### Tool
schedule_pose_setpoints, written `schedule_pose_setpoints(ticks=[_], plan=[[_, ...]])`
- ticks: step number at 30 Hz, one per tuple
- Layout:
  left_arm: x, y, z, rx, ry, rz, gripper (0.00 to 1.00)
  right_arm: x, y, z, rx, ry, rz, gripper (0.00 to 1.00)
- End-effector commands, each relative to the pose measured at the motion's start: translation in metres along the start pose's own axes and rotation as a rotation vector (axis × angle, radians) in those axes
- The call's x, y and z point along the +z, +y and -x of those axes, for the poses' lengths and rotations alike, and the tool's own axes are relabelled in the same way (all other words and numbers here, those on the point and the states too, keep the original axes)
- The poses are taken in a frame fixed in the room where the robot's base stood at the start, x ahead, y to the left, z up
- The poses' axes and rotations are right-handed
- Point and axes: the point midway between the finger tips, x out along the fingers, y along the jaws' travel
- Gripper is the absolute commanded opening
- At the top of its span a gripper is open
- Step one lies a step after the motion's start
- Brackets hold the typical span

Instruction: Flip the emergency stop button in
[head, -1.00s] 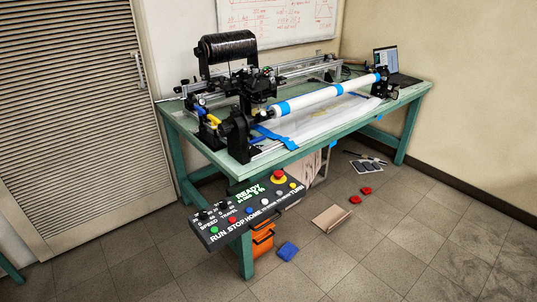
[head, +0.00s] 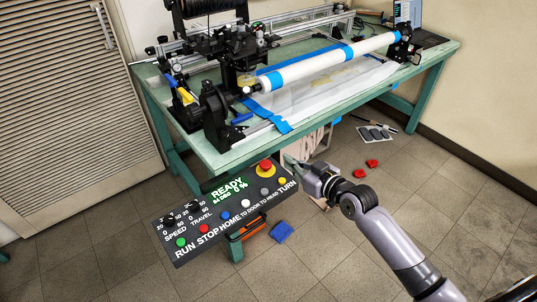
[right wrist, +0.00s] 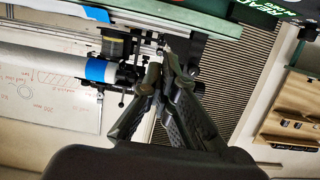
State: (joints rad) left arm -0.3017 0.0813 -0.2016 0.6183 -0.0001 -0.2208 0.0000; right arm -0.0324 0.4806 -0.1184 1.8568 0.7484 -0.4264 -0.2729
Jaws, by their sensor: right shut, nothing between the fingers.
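The emergency stop button (head: 266,167) is a red mushroom head on a yellow base. It sits at the upper right of the black control panel (head: 217,232), which hangs at the front of the green table. My right gripper (head: 288,161) comes in from the right, its fingertips just right of the button with a small gap in the picture. It is shut and empty. In the right wrist view the gripper fingers (right wrist: 161,68) are together, and a corner of the panel (right wrist: 265,12) shows at the top right. The button does not show there. My left gripper is not in view.
The panel also carries a green screen, two knobs and several coloured push buttons (head: 203,229). The winding machine with its white roller (head: 320,67) stands on the table (head: 215,160) behind. Red pieces (head: 372,163) and a blue cloth (head: 281,231) lie on the floor.

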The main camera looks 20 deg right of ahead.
Motion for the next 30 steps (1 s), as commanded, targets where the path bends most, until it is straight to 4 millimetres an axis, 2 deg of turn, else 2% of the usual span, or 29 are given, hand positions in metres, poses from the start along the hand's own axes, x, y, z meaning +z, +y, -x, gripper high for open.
schedule_pose_setpoints(ticks=[3,8,11,17,24,25,30], plan=[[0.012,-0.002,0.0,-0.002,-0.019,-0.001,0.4,0.0,0.0,0.0,0.001,-0.001,0.0,0.0],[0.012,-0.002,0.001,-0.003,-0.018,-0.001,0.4,0.0,0.001,-0.007,0.002,0.0,-0.001,0.0],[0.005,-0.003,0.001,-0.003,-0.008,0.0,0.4,-0.001,0.001,-0.021,0.002,0.001,-0.002,0.0],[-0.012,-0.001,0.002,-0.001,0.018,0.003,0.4,-0.001,0.001,-0.061,0.001,0.001,-0.004,0.0],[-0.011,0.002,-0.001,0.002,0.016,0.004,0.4,0.001,0.001,-0.105,0.001,-0.001,-0.001,0.0],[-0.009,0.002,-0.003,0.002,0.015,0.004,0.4,0.013,0.001,-0.104,0.001,-0.006,-0.001,0.0],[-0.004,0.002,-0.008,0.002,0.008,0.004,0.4,0.033,0.001,-0.108,0.001,-0.003,0.0,0.0]])
